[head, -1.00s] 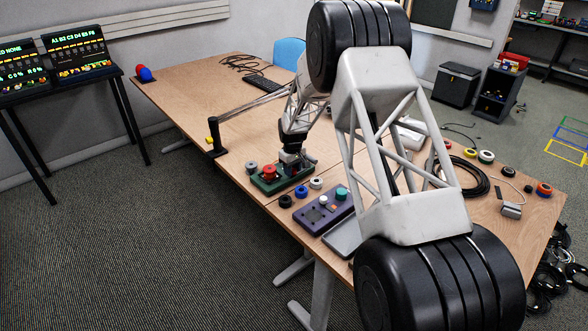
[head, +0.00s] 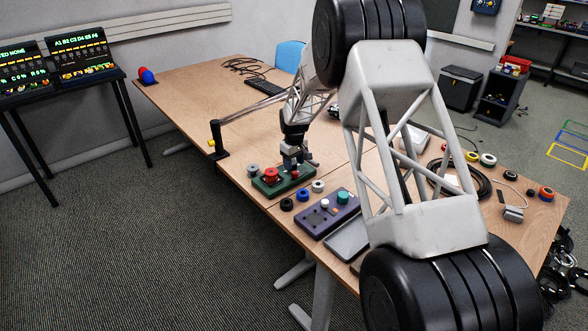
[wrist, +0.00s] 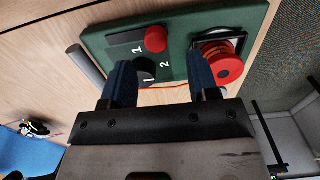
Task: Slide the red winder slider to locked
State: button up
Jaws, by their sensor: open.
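In the wrist view a green board (wrist: 185,20) carries a black strip with a small round red slider knob (wrist: 155,39) at its right end. Below the strip is a black dial (wrist: 145,71) beside white marks 1 and 2. A red winder spool (wrist: 228,68) sits on the board's right side; it also shows in the head view (head: 270,174). My gripper (wrist: 160,62) is open and empty, with its blue fingers spread over the board, the left one near the dial and the right one beside the spool. In the head view my gripper (head: 293,163) is over the board's far side.
A purple panel (head: 315,220) with knobs lies to the right of the board. Several small spools stand around it, among them a blue one (head: 303,195). A black post (head: 217,140) with a thin arm stands to the left. The table's front edge is close to the board.

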aim_at(295, 173)
jog(key=shift+r, duration=1.35)
jog(key=shift+r, duration=0.1)
jog(key=shift+s+d+r, duration=0.15)
jog(key=shift+r, duration=0.1)
jog(key=s+d+r+m+t, duration=0.1)
jog(key=s+d+r+m, duration=0.1)
jog(key=s+d+r, duration=0.8)
jog(key=s+d+r+m, duration=0.2)
jog(key=s+d+r, duration=0.4)
jog(key=s+r, duration=0.8)
jog(key=s+d+r+m, duration=0.1)
jog(key=s+d, duration=0.4)
jog(key=s, duration=1.3)
jog(key=s+d+m+t, duration=0.1)
jog(key=s+d+m, duration=0.3)
jog(key=s, duration=1.5)
jog(key=shift+d+r+t, duration=0.3)
jog(key=shift+d+r, duration=0.05)
jog(key=shift+d, duration=0.35)
